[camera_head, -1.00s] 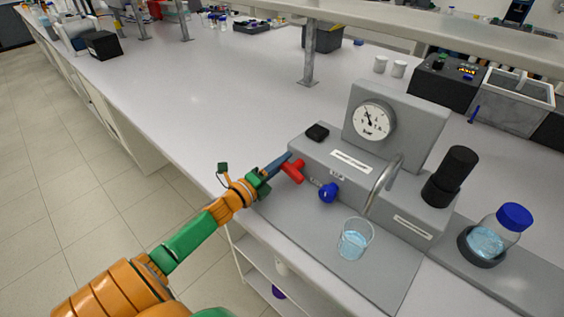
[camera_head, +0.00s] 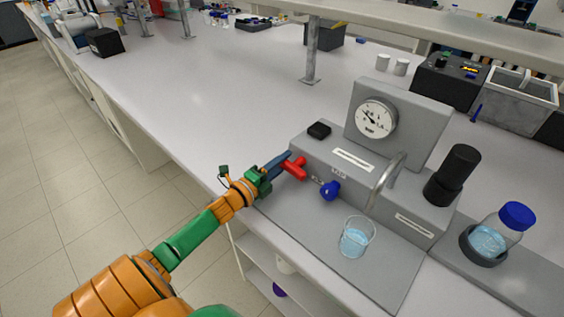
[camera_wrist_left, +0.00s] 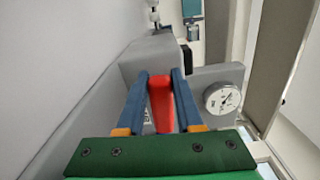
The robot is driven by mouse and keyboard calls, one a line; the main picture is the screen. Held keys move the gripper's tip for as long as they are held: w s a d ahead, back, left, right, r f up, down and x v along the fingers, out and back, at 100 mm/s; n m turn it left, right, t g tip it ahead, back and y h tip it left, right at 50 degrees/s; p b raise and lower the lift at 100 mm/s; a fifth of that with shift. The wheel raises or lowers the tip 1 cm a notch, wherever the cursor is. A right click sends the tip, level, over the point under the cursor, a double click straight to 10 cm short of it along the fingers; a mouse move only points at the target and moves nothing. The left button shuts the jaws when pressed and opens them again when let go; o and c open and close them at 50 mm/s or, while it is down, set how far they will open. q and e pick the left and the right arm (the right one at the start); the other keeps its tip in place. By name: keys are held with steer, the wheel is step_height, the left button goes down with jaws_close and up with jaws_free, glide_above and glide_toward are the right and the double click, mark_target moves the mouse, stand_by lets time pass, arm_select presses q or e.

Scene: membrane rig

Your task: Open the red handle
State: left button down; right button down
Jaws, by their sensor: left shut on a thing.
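The red handle (camera_head: 295,168) is on the left front of the grey rig (camera_head: 325,156), left of a blue knob (camera_head: 330,191). My left gripper (camera_head: 284,166) reaches it from the left and is shut on it. In the left wrist view the red handle (camera_wrist_left: 161,100) stands between the two blue fingers of my left gripper (camera_wrist_left: 160,98). The fingers hide part of the handle in the head view. My right gripper is not in view.
A round gauge (camera_head: 375,118) stands on the rig. A beaker of blue liquid (camera_head: 357,237) sits under the curved metal spout (camera_head: 387,180). A blue-capped bottle (camera_head: 498,232) is at right. The bench (camera_head: 210,100) left of the rig is clear.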

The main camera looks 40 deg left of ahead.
arm_select(q)
steer(key=c, duration=0.6)
jaws_free()
steer(key=shift+w, duration=0.15)
steer(key=shift+o, duration=0.2)
steer(key=s, duration=0.6)
steer(key=shift+s+a+f, duration=0.1)
steer(key=shift+s+a, duration=0.05)
steer(key=shift+a, duration=0.05)
steer(key=shift+s, duration=0.45)
